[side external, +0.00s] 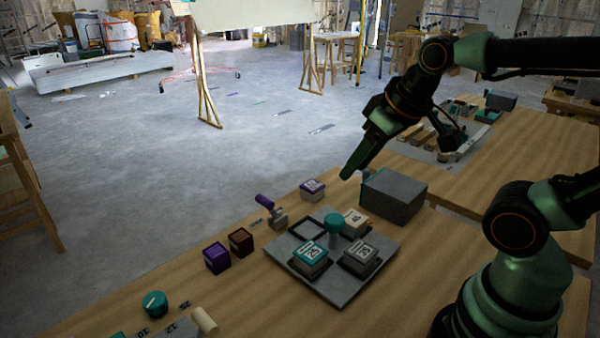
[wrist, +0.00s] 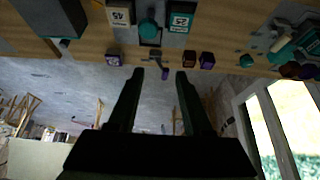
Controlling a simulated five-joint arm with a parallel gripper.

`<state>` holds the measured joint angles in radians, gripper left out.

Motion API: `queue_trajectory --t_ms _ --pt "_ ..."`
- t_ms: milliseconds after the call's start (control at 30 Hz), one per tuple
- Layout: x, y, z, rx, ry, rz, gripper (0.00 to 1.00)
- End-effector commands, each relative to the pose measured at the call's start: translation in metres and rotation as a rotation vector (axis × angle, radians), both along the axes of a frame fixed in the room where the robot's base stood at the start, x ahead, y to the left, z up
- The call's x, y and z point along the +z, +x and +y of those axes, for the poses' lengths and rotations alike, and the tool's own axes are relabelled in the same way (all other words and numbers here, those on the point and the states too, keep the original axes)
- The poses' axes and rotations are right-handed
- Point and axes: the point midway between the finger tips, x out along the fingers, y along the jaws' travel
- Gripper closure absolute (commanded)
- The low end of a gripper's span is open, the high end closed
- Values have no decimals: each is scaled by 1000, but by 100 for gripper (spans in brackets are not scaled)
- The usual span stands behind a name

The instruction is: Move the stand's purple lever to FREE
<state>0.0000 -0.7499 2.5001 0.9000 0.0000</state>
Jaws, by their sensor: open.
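The stand (side external: 279,217) is a small grey block on the wooden table, beside the tray's back left corner. Its purple lever (side external: 265,201) tilts up and to the left. The lettering by the stand is too small to read. In the wrist view the purple lever (wrist: 165,74) shows between the fingertips, with the grey stand (wrist: 156,54) above it. My gripper (side external: 350,172) is above the table's far edge, to the right of the lever and higher in the side view. In the wrist view my gripper (wrist: 160,72) is open, with nothing between its fingers.
A grey tray (side external: 345,298) holds number blocks and a teal knob (side external: 333,222). A purple-topped block (side external: 312,188), a purple block (side external: 216,258) and a brown block (side external: 241,241) flank the stand. A teal round knob (side external: 154,303) is front left.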

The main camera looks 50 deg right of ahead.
Motion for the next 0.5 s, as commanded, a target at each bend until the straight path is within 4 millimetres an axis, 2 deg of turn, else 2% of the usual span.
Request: queue_trajectory --t_ms 33,167,333,500 --pt "0 0 0 0 0 0 50" --pt "2 3 1 16 -8 5 100" --pt "12 23 6 146 -64 54 100" --pt "20 60 16 379 -153 129 100"
